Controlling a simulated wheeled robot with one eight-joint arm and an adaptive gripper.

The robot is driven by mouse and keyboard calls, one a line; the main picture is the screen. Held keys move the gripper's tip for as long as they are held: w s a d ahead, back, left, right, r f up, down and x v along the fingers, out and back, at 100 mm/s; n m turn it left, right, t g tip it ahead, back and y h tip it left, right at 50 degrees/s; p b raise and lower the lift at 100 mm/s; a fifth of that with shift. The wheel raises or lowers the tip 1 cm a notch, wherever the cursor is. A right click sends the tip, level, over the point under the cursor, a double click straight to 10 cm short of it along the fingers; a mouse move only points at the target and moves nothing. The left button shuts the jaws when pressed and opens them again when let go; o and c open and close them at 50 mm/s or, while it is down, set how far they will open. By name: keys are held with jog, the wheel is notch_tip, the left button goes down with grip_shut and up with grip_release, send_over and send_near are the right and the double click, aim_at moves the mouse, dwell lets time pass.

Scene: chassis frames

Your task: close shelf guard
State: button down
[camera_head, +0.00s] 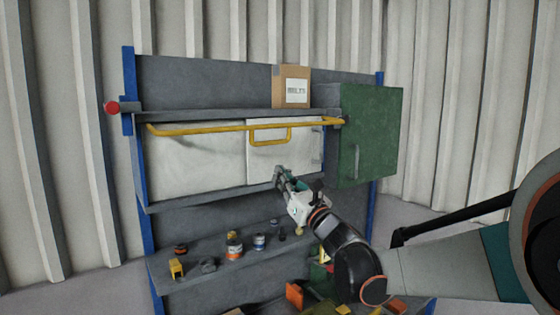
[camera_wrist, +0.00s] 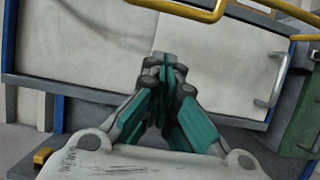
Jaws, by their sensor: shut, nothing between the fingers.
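The shelf guard is a yellow bar (camera_head: 200,129) that runs across the front of the upper shelf bay, with a yellow loop handle (camera_head: 270,142) hanging below it. In the wrist view the yellow bar (camera_wrist: 175,8) crosses the top edge. Behind it are white sliding panels (camera_head: 198,165). My gripper (camera_head: 280,174) is shut and empty, in front of the panels near their lower edge and below the loop handle. In the wrist view its closed fingertips (camera_wrist: 164,60) are apart from the bar. I cannot tell whether they touch the panel.
A green cabinet (camera_head: 372,135) with a handle stands at the right of the bay. A cardboard box (camera_head: 291,86) sits on top. A red knob (camera_head: 112,107) is on the left post. Several small cans and parts stand on the lower shelf (camera_head: 215,286).

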jog(key=w+a+r+p, duration=0.2)
jog(key=w+r, duration=0.2)
jog(key=r, duration=0.1)
jog(key=shift+a+r, duration=0.15)
jog(key=shift+a, duration=0.25)
dwell(0.3)
